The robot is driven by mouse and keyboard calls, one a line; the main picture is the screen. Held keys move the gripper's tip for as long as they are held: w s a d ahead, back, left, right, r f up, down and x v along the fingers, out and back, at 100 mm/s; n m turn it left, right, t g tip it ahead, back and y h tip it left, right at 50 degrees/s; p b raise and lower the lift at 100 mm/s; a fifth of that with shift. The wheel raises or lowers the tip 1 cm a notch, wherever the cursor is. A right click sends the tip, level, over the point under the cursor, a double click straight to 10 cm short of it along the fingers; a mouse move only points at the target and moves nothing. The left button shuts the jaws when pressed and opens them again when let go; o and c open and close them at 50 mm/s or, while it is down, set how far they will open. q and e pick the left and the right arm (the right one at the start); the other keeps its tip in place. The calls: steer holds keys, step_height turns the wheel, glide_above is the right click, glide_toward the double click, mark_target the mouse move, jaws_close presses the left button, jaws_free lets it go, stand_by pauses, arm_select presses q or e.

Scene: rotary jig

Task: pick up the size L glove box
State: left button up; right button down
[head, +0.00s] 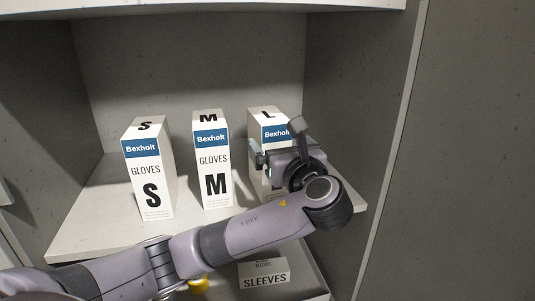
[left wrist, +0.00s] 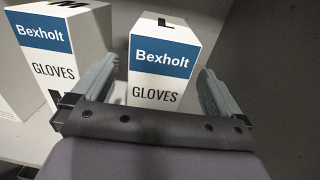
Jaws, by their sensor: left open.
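The size L glove box (head: 270,123) stands upright at the right end of the shelf, white with a blue Bexholt band. In the head view my left gripper (head: 262,166) is in front of it and hides much of its front. In the left wrist view the L box (left wrist: 163,62) is between the two open fingers of my left gripper (left wrist: 165,88), with a gap at the finger on each side. The lower part of the box is hidden. My right gripper is not in view.
The M box (head: 213,160) stands left of the L box, close to my left finger in the wrist view. The S box (head: 149,170) is further left. A cabinet wall (head: 360,110) rises on the right. A sleeves box (head: 264,274) sits on a lower level under my arm.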

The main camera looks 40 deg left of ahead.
arm_select(q)
steer(key=x, duration=0.4)
steer(key=shift+w+a+r, duration=0.15)
steer(key=shift+a+r, duration=0.05)
steer(key=shift+a, duration=0.05)
steer(key=shift+r, duration=0.1)
steer(key=c, duration=1.7)
